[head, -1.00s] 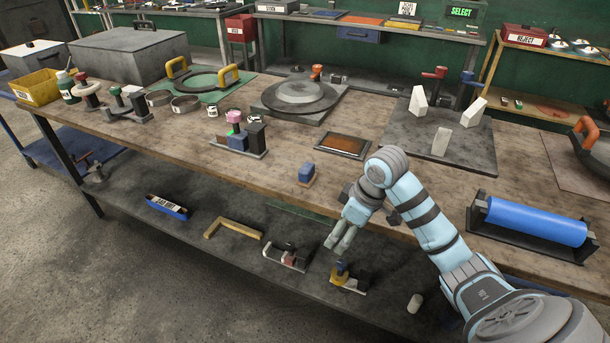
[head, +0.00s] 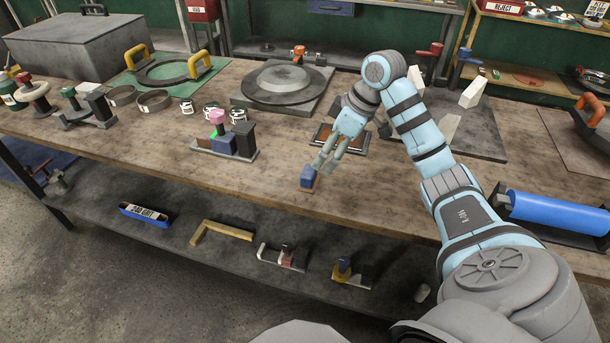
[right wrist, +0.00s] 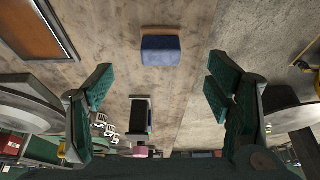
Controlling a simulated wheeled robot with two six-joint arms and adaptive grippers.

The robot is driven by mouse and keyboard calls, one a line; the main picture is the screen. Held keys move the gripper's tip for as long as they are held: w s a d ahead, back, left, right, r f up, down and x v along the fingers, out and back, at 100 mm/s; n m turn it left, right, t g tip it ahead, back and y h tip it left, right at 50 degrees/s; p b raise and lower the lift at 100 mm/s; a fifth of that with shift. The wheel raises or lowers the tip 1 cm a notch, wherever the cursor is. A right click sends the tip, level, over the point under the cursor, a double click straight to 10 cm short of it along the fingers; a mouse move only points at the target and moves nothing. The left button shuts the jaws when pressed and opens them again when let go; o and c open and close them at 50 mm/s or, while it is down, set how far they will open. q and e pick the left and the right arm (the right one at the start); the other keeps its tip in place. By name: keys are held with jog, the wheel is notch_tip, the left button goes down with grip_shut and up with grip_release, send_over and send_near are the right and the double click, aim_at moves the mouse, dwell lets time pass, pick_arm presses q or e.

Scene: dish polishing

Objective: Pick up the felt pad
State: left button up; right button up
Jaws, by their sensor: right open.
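The felt pad, which I take to be the small blue block with a tan layer (head: 308,176), sits near the front edge of the wooden workbench. It also shows in the right wrist view as a blue block (right wrist: 161,50) at top centre. My right gripper (head: 325,163) is just above and beside the pad in the head view, fingers pointing down toward it. In the right wrist view the green-padded fingers (right wrist: 160,88) are spread wide, with nothing between them; the pad lies beyond their tips. My left gripper is not in view.
A dark-framed brown panel (head: 352,147) lies behind my gripper. A fixture with a pink knob (head: 222,140) stands left of the pad, and a round grey plate (head: 285,84) is farther back. A blue roller (head: 552,212) is at the right. The bench around the pad is bare.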

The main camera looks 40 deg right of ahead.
jog(key=x, duration=0.3)
jog(key=shift+a+f, duration=0.35)
jog(key=shift+a, duration=0.05)
jog(key=x, duration=0.3)
jog(key=w+b+x, duration=0.1)
jog(key=x, duration=0.2)
jog(key=shift+b, duration=0.3)
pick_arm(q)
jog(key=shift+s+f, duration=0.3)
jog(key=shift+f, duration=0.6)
pick_arm(e)
jog(key=shift+c, duration=0.2)
jog(key=c, duration=1.3)
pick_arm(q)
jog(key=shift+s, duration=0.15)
pick_arm(e)
jog(key=shift+r, duration=0.15)
jog(key=shift+c, duration=0.2)
notch_tip(320, 180, up, 10)
jog(key=p, duration=0.2)
jog(key=shift+r+p, duration=0.15)
jog(key=shift+p, duration=0.25)
notch_tip(320, 180, up, 10)
jog(key=p, duration=0.9)
send_over(311, 171)
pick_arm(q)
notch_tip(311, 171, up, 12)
pick_arm(e)
jog(key=shift+w+a, duration=0.1)
jog(key=shift+w, duration=0.15)
